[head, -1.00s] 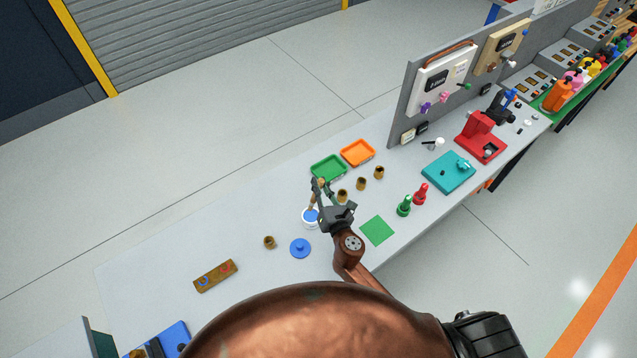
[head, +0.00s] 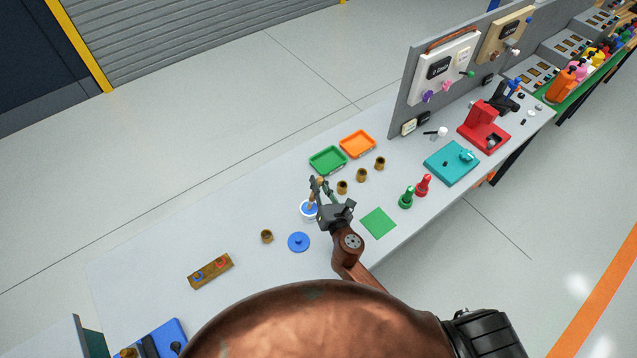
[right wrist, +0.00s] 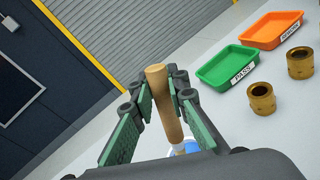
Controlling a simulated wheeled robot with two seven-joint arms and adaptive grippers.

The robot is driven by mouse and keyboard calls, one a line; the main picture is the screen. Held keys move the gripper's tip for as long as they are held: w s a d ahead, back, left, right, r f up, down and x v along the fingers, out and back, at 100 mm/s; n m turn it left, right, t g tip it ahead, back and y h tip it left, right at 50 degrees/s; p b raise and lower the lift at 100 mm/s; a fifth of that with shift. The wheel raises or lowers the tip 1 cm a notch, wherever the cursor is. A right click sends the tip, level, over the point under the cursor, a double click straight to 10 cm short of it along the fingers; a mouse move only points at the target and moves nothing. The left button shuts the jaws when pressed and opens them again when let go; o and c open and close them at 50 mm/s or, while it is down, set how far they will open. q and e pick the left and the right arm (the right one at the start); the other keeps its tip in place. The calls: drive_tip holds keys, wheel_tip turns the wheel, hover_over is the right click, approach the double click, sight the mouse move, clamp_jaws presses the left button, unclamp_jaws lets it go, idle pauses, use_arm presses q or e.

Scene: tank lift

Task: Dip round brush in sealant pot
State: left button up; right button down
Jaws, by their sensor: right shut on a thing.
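My right gripper (head: 318,190) is shut on the round brush. Its wooden handle (right wrist: 164,103) stands tilted between the green-padded fingers in the right wrist view. The sealant pot (head: 309,211) is a small white pot with blue inside, on the bench just under the brush. The pot's edge also shows below the handle in the right wrist view (right wrist: 186,147). The brush's lower end is over or in the pot; I cannot tell whether the bristles touch the blue. A blue lid with a knob (head: 298,243) lies beside the pot. My left gripper is out of view.
Several brass bushings (head: 361,175) stand close to the right of the gripper. A green tray (head: 327,160) and an orange tray (head: 358,144) lie behind. A green square (head: 378,223) and green and red bottles (head: 406,197) are to the right.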

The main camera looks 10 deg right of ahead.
drive_tip(key=shift+f, duration=0.3)
idle(0.4)
drive_tip(key=shift+f+b, duration=0.25)
drive_tip(key=shift+b, duration=0.2)
drive_tip(key=shift+s+f, duration=0.1)
drive_tip(key=shift+f, duration=0.1)
idle(0.8)
wheel_tip(320, 180, up, 7)
drive_tip(key=p, duration=0.7)
drive_tip(key=shift+r, duration=0.2)
drive_tip(key=shift+f, duration=0.1)
idle(0.6)
